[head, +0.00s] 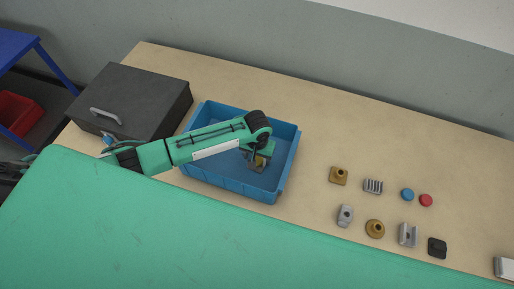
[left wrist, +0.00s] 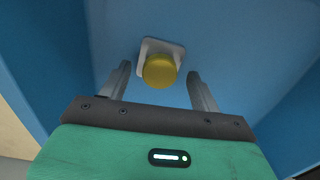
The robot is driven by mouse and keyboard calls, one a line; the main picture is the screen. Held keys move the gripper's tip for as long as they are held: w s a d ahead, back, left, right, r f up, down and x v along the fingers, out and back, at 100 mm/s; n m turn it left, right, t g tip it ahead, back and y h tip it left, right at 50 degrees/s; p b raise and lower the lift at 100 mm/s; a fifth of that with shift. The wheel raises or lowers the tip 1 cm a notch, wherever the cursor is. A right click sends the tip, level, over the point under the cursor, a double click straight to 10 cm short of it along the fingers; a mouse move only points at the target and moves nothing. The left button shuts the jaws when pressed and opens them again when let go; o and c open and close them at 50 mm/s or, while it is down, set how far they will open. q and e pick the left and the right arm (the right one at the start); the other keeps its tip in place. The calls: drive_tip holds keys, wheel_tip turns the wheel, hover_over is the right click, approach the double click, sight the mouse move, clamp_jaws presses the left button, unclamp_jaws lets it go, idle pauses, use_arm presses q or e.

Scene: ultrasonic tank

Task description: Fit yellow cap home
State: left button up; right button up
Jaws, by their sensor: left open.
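The yellow cap (left wrist: 159,71) is round and sits on or against a pale grey square-based part (left wrist: 150,45) on the floor of the blue tank (left wrist: 230,30). I cannot tell how far down the cap sits. In the head view the cap (head: 259,162) is a small yellow spot inside the tank (head: 230,198), partly hidden by my left gripper. My left gripper (head: 257,157) reaches down into the tank. In the left wrist view its two fingers (left wrist: 158,75) are open, one on either side of the cap, with visible gaps. My right gripper is not in view.
A dark box (head: 125,90) with a handle stands left of the tank. Right of it lie a brass square part (head: 338,176), a finned block (head: 373,186), a blue cap (head: 407,194), a red cap (head: 426,200) and several other parts. The table behind is clear.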

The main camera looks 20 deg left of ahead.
use_arm(q)
wheel_tip(320, 180, up, 13)
drive_tip(key=b, duration=0.2)
drive_tip(key=shift+b, duration=0.4)
